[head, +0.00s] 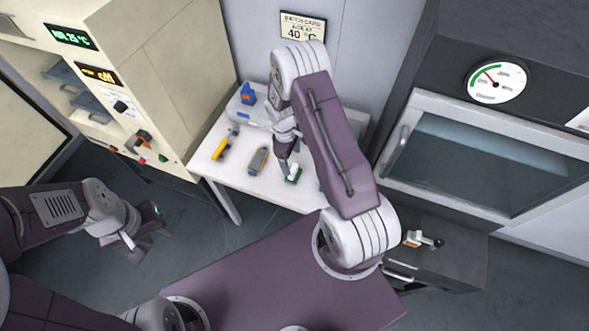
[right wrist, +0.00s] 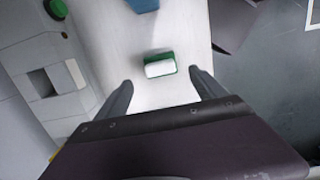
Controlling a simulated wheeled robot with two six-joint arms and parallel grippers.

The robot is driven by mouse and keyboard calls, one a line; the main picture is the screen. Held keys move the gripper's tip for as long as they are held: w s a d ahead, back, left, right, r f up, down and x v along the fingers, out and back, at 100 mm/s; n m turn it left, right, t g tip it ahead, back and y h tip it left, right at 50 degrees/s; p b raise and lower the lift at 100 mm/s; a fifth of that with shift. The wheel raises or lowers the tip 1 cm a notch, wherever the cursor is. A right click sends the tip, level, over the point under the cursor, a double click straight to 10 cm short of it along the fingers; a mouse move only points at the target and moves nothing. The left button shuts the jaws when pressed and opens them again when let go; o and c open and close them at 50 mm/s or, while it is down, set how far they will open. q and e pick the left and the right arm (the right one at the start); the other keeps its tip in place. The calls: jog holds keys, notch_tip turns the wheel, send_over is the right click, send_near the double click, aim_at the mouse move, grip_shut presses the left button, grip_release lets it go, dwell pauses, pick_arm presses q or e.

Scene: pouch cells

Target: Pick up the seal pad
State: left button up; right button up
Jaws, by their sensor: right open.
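A small green pad with a white block on top, which looks like the seal pad (head: 292,174), lies on the white table (head: 230,172). In the right wrist view the pad (right wrist: 160,65) is just beyond the fingertips and roughly centred between them. My right gripper (head: 287,164) is over the table close to the pad; in its wrist view the jaws (right wrist: 162,82) are apart and empty. My left gripper (head: 140,232) hangs at the left over the floor, away from the table; its jaw opening is not clear.
A dark oven-like unit with a glass door (head: 470,160) stands to the right.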

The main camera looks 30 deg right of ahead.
aim_at(293, 169)
notch_tip(293, 169, down, 2)
jog(key=shift+s+f, duration=0.1)
jog(key=shift+a+f, duration=0.15)
jog(key=shift+f+p, duration=0.2)
jog(key=shift+p, duration=0.2)
jog(key=f, duration=0.2)
jog(key=f+p, duration=0.1)
jog(key=f, duration=0.1)
jog(key=shift+s+d, duration=0.2)
jog(key=shift+d, duration=0.2)
jog(key=shift+f, duration=0.4)
jog(key=shift+c, duration=1.2)
jog(key=c, duration=1.2)
jog(key=shift+w+r, duration=0.1)
jog(key=shift+r, duration=0.5)
notch_tip(293, 169, up, 3)
jog(key=shift+f+b, duration=0.1)
jog(key=shift+b, duration=0.45)
jog(key=s+a+r, duration=0.1)
jog(key=s+r, duration=0.1)
jog(key=s, duration=0.1)
jog(key=s+a+r+b, duration=0.1)
jog(key=s+a+r, duration=0.1)
jog(key=s, duration=0.2)
jog(key=s+a+r+b, duration=0.1)
jog(key=s+a+r, duration=0.1)
jog(key=s+r, duration=0.1)
jog(key=shift+s+a+r, duration=0.1)
jog(key=shift+s+a, duration=0.15)
